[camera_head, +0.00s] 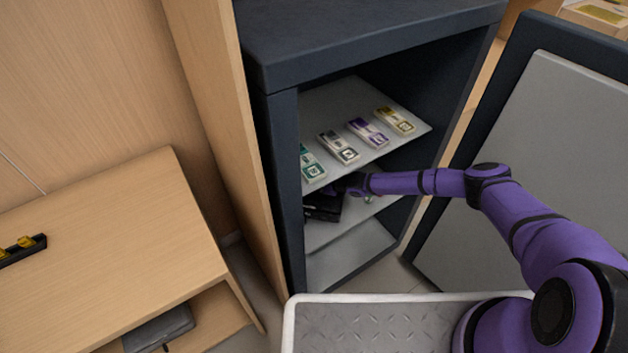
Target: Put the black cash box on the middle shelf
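The black cash box (322,207) is inside the open dark safe (276,130), at the left of the middle shelf (368,211). The upper shelf hides part of it, and I cannot tell whether it rests on the middle shelf or is just above it. My purple arm reaches into the safe from the right, below the upper shelf. My gripper (347,187) is at the upper right side of the cash box, small and dark against it. Its fingers are not clear, so I cannot tell whether they hold the box.
The upper shelf (352,100) carries several banknote bundles. The safe's bottom (350,258) looks bare. The safe door (530,150) stands open at right. A wooden panel borders the safe's left. A dark grey case (160,328) lies under the wooden desk (110,240) at left.

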